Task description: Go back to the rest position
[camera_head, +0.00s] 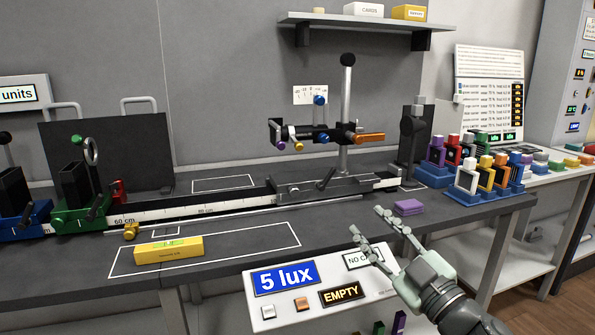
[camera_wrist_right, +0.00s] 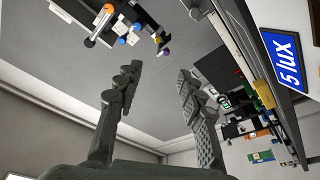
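My right gripper (camera_head: 375,234) is in front of the bench at the lower right of the head view. Its two fingers are spread apart with nothing between them. The fingers also show apart and empty in the right wrist view (camera_wrist_right: 158,85). The gripper is beside the right end of the display panel (camera_head: 380,285), which reads "5 lux" and "EMPTY". From the head view I cannot tell whether they touch. My left gripper is in neither view.
The dark bench (camera_head: 290,240) carries a rail (camera_head: 200,212) with a clamp stand (camera_head: 346,120), a yellow level (camera_head: 168,250), a purple block (camera_head: 408,207) and a rack of coloured frames (camera_head: 485,190). A shelf (camera_head: 360,22) hangs above. The floor (camera_head: 560,305) shows at lower right.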

